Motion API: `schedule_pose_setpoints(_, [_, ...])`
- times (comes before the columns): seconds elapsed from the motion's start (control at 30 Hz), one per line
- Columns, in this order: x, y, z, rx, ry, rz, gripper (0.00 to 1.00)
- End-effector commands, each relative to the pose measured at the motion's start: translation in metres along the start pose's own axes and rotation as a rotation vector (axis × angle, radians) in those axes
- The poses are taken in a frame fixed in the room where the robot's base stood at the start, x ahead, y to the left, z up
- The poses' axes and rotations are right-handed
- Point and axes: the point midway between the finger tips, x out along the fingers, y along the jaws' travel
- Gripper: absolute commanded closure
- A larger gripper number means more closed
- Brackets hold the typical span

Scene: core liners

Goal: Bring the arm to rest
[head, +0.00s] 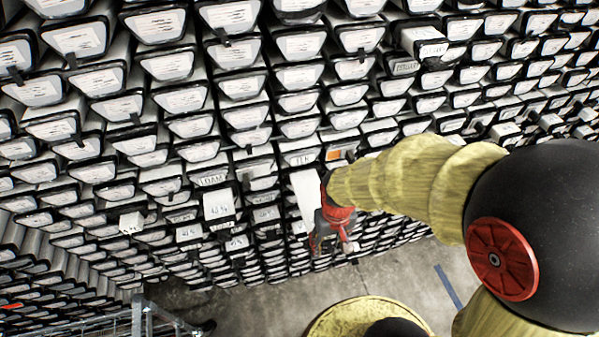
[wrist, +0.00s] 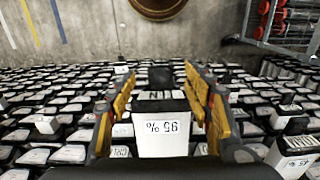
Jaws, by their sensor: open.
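My arm (head: 430,180), with yellow ribbed sleeves and a black joint, reaches from the right towards the wall of core liners in the head view. My gripper (head: 334,236) is at its end, close in front of the liner faces. In the wrist view my gripper (wrist: 162,100) has its two yellow fingers spread wide. A white liner end marked "95 %" (wrist: 162,135) shows between the fingers, with gaps on both sides. I cannot tell how far it lies beyond the fingertips. Nothing is visibly gripped.
Stacked liners (head: 250,85) with white labelled ends fill most of the head view. Some white blocks (head: 218,204) stick out from the rows. A metal rack (wrist: 285,25) stands at the wrist view's top right.

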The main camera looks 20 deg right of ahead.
Motion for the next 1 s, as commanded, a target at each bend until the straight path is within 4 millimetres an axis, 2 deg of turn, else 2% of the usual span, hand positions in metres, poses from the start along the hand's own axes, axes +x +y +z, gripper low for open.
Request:
schedule_pose_setpoints(0.2, [-0.047,0.0,-0.002,0.0,0.007,0.0,0.49])
schedule_pose_setpoints(0.4, [-0.079,0.0,-0.002,0.0,0.006,0.0,0.49])
schedule_pose_setpoints(0.6, [-0.093,0.0,-0.001,0.0,0.003,0.0,0.49])
schedule_pose_setpoints(0.77, [-0.094,0.0,0.0,0.0,0.0,0.0,0.49])
schedule_pose_setpoints(0.87, [-0.093,0.0,0.009,0.0,-0.011,0.0,0.49])
schedule_pose_setpoints(0.93, [-0.097,0.0,0.012,0.0,0.019,0.0,0.49])
schedule_pose_setpoints(1.0, [-0.093,0.0,0.013,0.0,0.05,0.0,0.49])
